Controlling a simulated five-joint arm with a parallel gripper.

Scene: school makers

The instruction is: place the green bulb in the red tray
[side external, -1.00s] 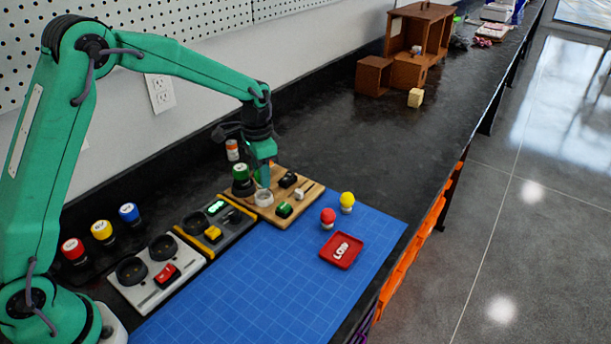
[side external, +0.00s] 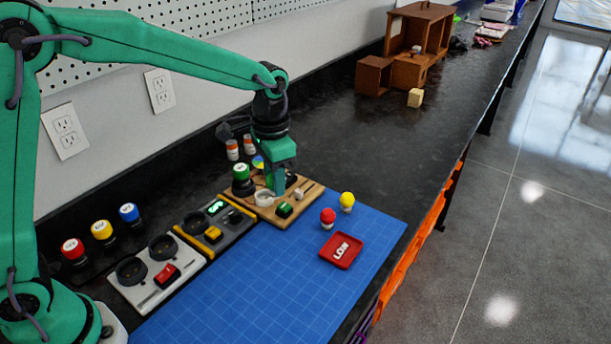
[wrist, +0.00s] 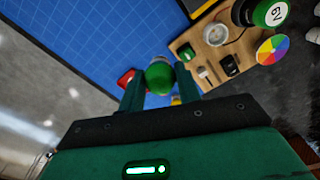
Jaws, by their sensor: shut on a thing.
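My gripper (wrist: 150,85) is shut on the green bulb (wrist: 159,77), whose round green top shows between the fingers in the wrist view. In the side view my gripper (side external: 279,184) is over the wooden board, and the bulb cannot be made out behind the fingers. The red tray (side external: 332,257), with white lettering, lies on the blue mat to the right of my gripper. In the wrist view a part of the red tray (wrist: 125,77) shows beside a finger, mostly hidden.
The wooden board (side external: 270,213) holds a pale round socket (side external: 264,198), a green switch (side external: 284,210) and a green-topped battery (side external: 241,171). A red bulb (side external: 328,216) and a yellow bulb (side external: 347,201) stand near the tray. The blue mat (side external: 270,285) is otherwise clear.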

